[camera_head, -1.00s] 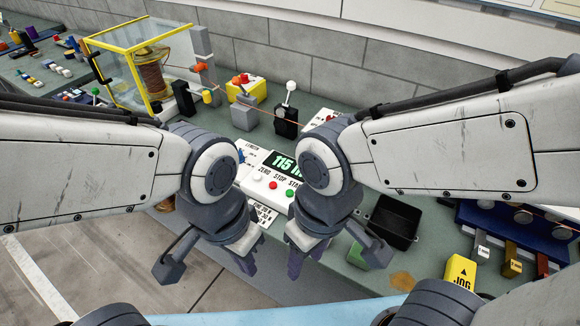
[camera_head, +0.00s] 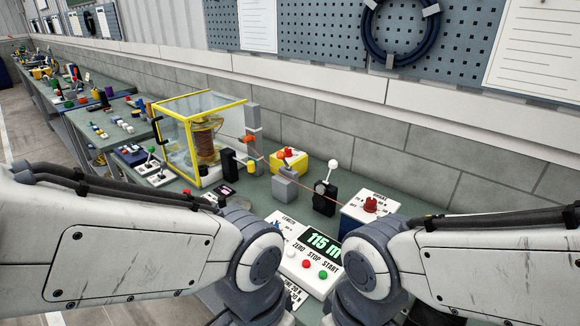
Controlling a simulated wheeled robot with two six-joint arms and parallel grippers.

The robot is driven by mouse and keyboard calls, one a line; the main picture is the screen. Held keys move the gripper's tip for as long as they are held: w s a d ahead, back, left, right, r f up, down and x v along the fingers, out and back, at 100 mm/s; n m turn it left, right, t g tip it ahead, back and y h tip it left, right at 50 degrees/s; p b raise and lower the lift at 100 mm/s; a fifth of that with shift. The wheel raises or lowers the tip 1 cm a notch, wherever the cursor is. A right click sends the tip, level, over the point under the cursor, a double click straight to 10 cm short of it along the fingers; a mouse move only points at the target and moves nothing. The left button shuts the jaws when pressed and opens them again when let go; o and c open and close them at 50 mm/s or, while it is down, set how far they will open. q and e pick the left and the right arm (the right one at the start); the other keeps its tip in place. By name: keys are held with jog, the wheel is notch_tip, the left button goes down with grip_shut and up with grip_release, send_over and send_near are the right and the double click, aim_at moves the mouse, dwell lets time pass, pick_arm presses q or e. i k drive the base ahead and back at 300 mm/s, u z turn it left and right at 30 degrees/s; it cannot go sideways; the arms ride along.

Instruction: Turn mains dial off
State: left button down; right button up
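A red dial (camera_head: 371,204) sits on a white box (camera_head: 357,212) at the back right of the bench, near the wall. The box has small dark lettering, too small to read surely; the dial's exact setting cannot be told. My left and right wrists show at the bottom centre, both well in front of the dial. The fingers of both grippers are below the picture edge. My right arm covers the bench in front of the box and hides its lower front part.
A console (camera_head: 307,262) with a green "115 m" display and white, red and green buttons lies between my wrists. A black block with a white-knobbed lever (camera_head: 326,190), a grey block (camera_head: 285,187), a yellow box (camera_head: 289,160) and a yellow-framed spool case (camera_head: 200,132) stand behind. A thin wire runs across.

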aim_at(288, 151)
jog(key=z, duration=0.05)
jog(key=k, duration=1.05)
jog(key=u, duration=1.45)
jog(key=i, duration=1.65)
jog(key=u, duration=0.25)
jog(key=i, duration=1.15)
jog(key=z, duration=1.4)
jog(key=i, duration=0.9)
jog(key=z, duration=0.9)
